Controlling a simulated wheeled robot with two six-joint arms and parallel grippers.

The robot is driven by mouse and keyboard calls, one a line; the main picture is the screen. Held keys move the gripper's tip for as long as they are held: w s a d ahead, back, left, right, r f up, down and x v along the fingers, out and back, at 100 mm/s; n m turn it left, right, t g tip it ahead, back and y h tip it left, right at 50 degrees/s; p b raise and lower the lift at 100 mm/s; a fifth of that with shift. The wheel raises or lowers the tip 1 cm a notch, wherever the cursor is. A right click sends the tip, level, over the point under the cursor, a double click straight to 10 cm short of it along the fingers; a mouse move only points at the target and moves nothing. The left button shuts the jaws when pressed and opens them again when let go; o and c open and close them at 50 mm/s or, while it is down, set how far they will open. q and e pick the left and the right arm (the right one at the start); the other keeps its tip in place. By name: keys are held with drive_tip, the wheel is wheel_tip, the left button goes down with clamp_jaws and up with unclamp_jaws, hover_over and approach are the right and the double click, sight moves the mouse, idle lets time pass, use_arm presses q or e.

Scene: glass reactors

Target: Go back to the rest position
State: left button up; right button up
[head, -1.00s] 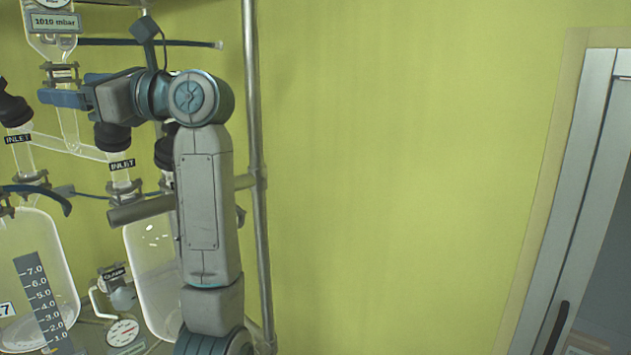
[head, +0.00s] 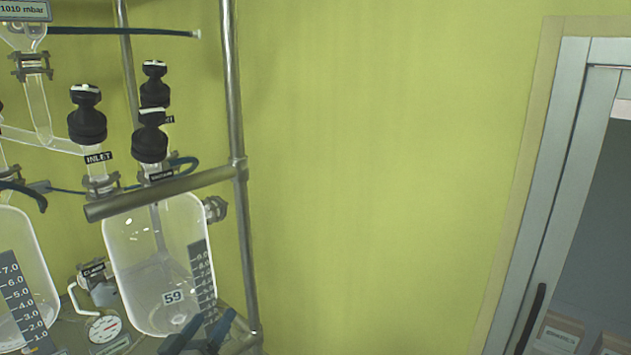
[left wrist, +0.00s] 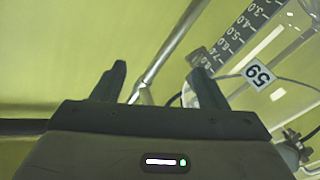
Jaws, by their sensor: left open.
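My left gripper (head: 213,318) shows at the bottom edge of the head view, in front of the lower part of the glass vessel marked 59 (head: 150,262). Only its blue fingers show there; the arm is below the frame. In the left wrist view the two fingers (left wrist: 157,78) stand apart with nothing between them. The vessel with its scale and 59 label (left wrist: 258,74) is beyond the right finger there, tilted in the picture. My right gripper is not in view.
A metal frame post (head: 236,120) and crossbar (head: 165,192) stand by the vessel. Black-capped inlets (head: 87,118), a gauge (head: 104,328) and another vessel (head: 22,262) are at left. Bare green wall (head: 390,150) fills the middle. A door frame (head: 555,190) is at right.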

use_arm(q)
drive_tip(key=s+a+f+m+g+y, duration=0.1)
drive_tip(key=s+f+g, duration=0.3)
drive_tip(key=s+f, duration=0.3)
drive_tip(key=s+a+f+m+g+y, duration=0.1)
drive_tip(key=s+f+g, duration=0.3)
drive_tip(key=f, duration=0.5)
drive_tip(key=s+a+f+m+g+y, duration=0.1)
drive_tip(key=s+a+f+g+y, duration=0.2)
drive_tip(key=s, duration=0.6)
drive_tip(key=s+a+f+g+y, duration=0.1)
drive_tip(key=s+a+f+g, duration=0.15)
drive_tip(key=s+f, duration=0.5)
wheel_tip(320, 180, down, 30)
drive_tip(key=s+a+g, duration=0.3)
drive_tip(key=s+a+f, duration=0.1)
drive_tip(key=s+f, duration=1.5)
drive_tip(key=f, duration=0.1)
drive_tip(key=shift+s+f+g, duration=0.2)
drive_tip(key=shift+s+g, duration=0.1)
drive_tip(key=shift+g, duration=0.05)
drive_tip(key=shift+c, duration=0.2)
